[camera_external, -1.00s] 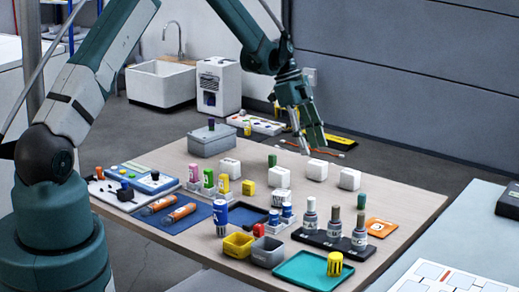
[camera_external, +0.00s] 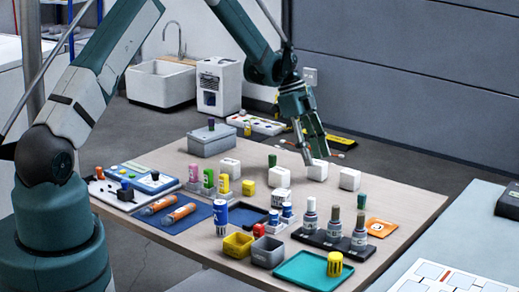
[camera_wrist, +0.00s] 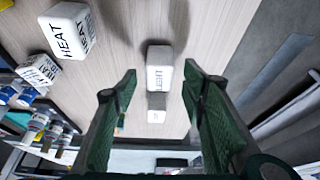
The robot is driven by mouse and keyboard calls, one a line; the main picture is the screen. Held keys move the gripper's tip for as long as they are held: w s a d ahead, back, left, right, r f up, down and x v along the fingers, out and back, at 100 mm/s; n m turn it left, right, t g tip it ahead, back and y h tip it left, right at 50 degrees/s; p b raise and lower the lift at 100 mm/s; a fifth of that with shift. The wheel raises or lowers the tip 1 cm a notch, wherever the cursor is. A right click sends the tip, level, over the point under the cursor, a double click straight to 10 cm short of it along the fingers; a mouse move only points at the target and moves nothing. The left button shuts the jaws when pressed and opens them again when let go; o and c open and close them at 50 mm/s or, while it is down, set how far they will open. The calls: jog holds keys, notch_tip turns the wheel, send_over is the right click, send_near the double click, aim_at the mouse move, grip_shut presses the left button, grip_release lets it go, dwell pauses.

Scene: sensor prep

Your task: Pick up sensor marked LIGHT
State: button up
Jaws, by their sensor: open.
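In the wrist view a white block (camera_wrist: 159,66) with dark lettering shows between my fingers; the word is small and could be LIGHT, but I cannot read it surely. It also shows in the external view (camera_external: 317,171). A second, smaller-looking white block (camera_wrist: 156,101) lies beyond it, its lettering unreadable; it is also in the external view (camera_external: 350,179). A white block marked HEAT (camera_wrist: 66,30) sits at upper left in the wrist view. My gripper (camera_wrist: 160,74) is open and empty, pointing down over the first block; it also shows in the external view (camera_external: 315,155).
Another lettered white block (camera_external: 280,198) stands near bottles in a black rack (camera_external: 318,240). A grey box (camera_external: 212,143), a teal tray (camera_external: 313,270) and an orange card (camera_external: 382,228) are around. The table (camera_external: 415,205) is clear at the right.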

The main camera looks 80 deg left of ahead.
aim_at(314, 161)
jog(key=shift+x, duration=2.15)
jog(key=shift+d, duration=0.1)
jog(key=c, duration=1)
